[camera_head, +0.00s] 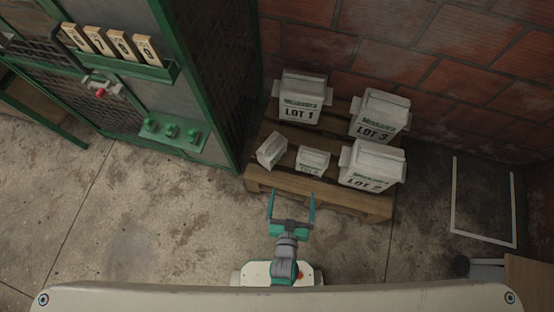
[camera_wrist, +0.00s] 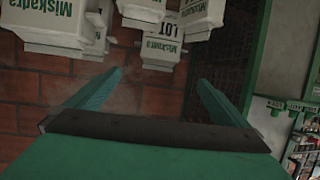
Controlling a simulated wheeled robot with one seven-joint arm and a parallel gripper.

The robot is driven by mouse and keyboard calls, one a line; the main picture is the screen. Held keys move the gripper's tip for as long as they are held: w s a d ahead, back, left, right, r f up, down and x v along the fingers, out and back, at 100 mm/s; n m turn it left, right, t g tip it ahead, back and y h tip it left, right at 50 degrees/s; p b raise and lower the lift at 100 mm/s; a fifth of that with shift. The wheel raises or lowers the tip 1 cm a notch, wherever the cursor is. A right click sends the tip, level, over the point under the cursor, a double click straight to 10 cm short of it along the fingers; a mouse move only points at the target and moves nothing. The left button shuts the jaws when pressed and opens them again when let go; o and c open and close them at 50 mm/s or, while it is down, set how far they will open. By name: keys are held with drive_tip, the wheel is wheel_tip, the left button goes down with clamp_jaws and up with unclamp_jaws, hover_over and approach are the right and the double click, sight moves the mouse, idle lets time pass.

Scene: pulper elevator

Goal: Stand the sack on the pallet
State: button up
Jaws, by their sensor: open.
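The wooden pallet (camera_head: 330,190) stands against the brick wall and bears several pale sacks. Large upright sacks marked LOT 1 (camera_head: 302,100), LOT 3 (camera_head: 378,116) and LOT 2 (camera_head: 371,164) stand at its back and right. A small sack (camera_head: 312,161) sits at the front middle. Another small sack (camera_head: 271,150) at the front left looks tilted. My gripper (camera_head: 291,194) is open and empty, just in front of the pallet's front edge, apart from the sacks. In the wrist view my gripper (camera_wrist: 160,78) shows its two spread green fingers, with sacks (camera_wrist: 160,44) beyond them.
A green mesh cage (camera_head: 210,90) with a shelf of numbered tags (camera_head: 113,47) and green knobs (camera_head: 171,130) stands close left of the pallet. A white floor outline (camera_head: 484,240) lies at right. Concrete floor is clear at left front.

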drive_tip(key=s+a+r, duration=0.2)
drive_tip(key=s+r, duration=0.1)
drive_tip(key=r, duration=0.5)
drive_tip(key=s+a+r+n+t+y, duration=0.1)
drive_tip(key=s+r, duration=0.3)
drive_tip(key=r, duration=0.3)
drive_tip(key=s+a+r+y, duration=0.1)
drive_tip(key=s+r, duration=0.3)
drive_tip(key=r, duration=0.4)
drive_tip(key=shift+s+a+r+n, duration=0.25)
drive_tip(key=shift+a+r+n, duration=0.1)
drive_tip(key=shift+a, duration=0.45)
drive_tip(key=shift+c, duration=0.6)
